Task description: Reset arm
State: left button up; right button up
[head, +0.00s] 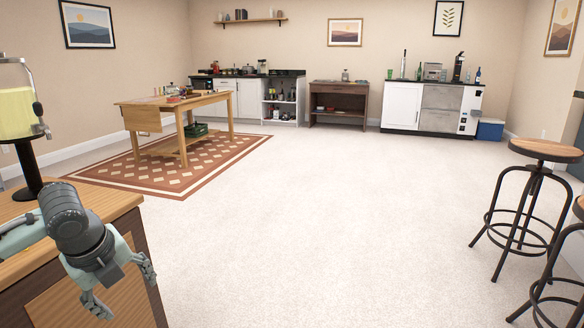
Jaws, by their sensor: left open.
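My left gripper (122,287) shows at the lower left in the head view. Its two fingers are spread apart, with nothing between them. It hangs in front of the near wooden counter (110,205), close to its right end and side panel. My right gripper is not in the head view.
A wooden table (140,103) with small items stands on a red patterned rug (210,168). Bar stools (545,149) stand at right. Cabinets line the back wall. The middle floor (330,220) is clear.

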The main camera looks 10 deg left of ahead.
pick_arm(q)
jog(key=d+f+n+h, duration=0.1)
jog(key=d+f+n, duration=0.1)
jog(key=f+n, duration=0.5)
jog(key=d+f+n, duration=0.2)
jog(key=f+n, duration=0.1)
jog(key=f, duration=0.9)
jog(key=s+d+f+n, duration=0.4)
jog(key=s+f+n, duration=0.1)
jog(key=f, duration=0.4)
jog(key=s+d+f+n+g, duration=0.1)
jog(key=s+d+f+n, duration=0.2)
jog(key=s+f+n, duration=0.3)
notch_tip(320, 180, down, 4)
jog(key=shift+s+d+r, duration=0.25)
jog(key=shift+s+d, duration=0.1)
jog(key=shift+s, duration=0.9)
